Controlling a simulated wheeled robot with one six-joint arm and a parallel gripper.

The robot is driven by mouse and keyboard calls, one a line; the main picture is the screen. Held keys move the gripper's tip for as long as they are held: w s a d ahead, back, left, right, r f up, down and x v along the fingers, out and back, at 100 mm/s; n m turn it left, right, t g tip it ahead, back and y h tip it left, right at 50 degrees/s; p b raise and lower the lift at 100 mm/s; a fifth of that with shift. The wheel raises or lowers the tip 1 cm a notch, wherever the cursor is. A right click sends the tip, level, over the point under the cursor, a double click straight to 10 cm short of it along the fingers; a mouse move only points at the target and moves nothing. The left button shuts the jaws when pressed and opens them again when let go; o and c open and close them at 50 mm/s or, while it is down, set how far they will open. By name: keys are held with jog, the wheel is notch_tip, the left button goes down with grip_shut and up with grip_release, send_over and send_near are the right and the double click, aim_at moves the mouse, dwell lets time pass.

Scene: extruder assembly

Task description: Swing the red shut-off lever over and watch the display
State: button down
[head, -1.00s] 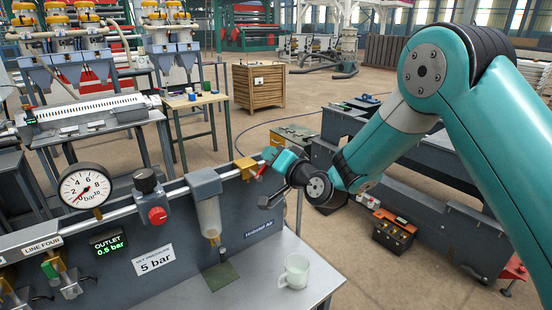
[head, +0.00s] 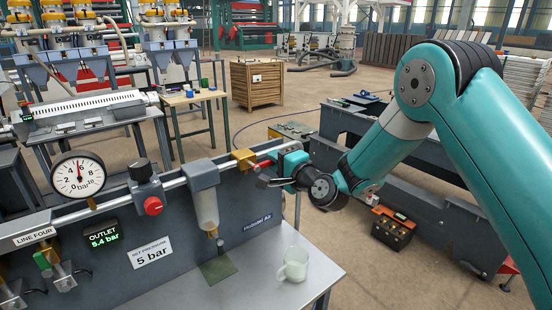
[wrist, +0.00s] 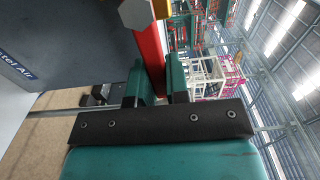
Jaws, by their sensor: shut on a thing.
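The red shut-off lever (head: 263,165) sits at the brass valve (head: 243,157) on the right end of the pipe. It looks roughly in line with the pipe. My gripper (head: 274,168) is shut on the lever; in the wrist view the red lever (wrist: 149,50) stands between the two teal fingers (wrist: 158,84). The lever's outer end is partly hidden by the gripper. The outlet display (head: 104,237) reads 5.4 bar in green. The round gauge (head: 78,175) has its red needle near the top, around 5.
A sign (head: 151,253) says 5 bar. A glass mug (head: 293,265) stands on the bench below my gripper. Open floor lies behind the bench.

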jog(key=shift+f, duration=0.1)
dwell(0.5)
jog(key=c, duration=1.1)
grip_release()
jog(key=b+v, duration=1.2)
jog(key=v, duration=0.5)
jog(key=shift+s, duration=0.2)
